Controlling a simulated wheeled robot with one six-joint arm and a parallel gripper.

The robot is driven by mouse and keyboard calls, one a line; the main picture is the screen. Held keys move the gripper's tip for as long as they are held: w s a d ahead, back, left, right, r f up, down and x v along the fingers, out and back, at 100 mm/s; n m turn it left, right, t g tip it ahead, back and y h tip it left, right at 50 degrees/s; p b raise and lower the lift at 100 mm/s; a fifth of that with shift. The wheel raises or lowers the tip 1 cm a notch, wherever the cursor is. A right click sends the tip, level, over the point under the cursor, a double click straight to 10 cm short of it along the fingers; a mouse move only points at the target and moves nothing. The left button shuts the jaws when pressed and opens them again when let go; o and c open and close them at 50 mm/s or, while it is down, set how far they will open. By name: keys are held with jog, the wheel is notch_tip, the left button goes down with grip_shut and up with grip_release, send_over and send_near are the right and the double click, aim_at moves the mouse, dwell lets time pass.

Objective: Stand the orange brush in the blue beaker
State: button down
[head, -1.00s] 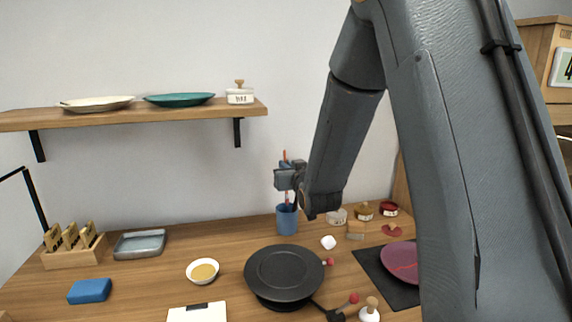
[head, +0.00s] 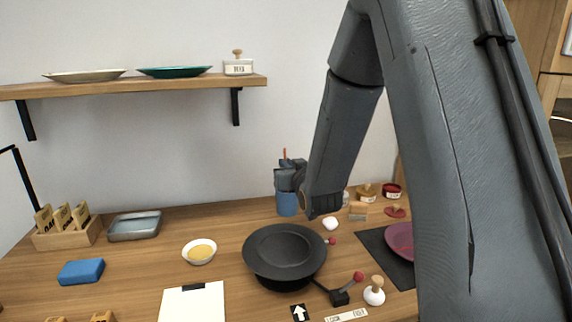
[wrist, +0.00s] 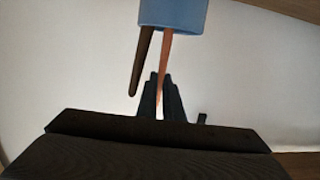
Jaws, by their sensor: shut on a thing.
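The blue beaker (head: 287,204) stands upright at the back of the table, and its rim end fills the top of the wrist view (wrist: 172,14). My gripper (head: 285,179) is right above the beaker's mouth. It is shut on the orange brush, whose thin tip (head: 284,153) sticks up above the jaws. In the wrist view the brush's orange handle (wrist: 165,55) runs from my fingertips (wrist: 161,96) to the beaker's rim, its end hidden there, seemingly inside. A dark brown stick (wrist: 142,62) leans out of the beaker beside it.
A black pan (head: 285,250) stands in front of the beaker. The wall shelf (head: 150,88) is left and above.

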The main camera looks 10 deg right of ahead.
jog(key=shift+f, duration=0.1)
jog(key=c, duration=1.8)
grip_release()
jog(key=shift+s, duration=0.1)
jog(key=s, duration=0.5)
jog(key=s+b, duration=0.1)
jog(key=s, duration=0.1)
jog(key=shift+s+d+r, duration=0.2)
jog(key=shift+s+r, duration=0.1)
jog(key=shift+r, duration=0.1)
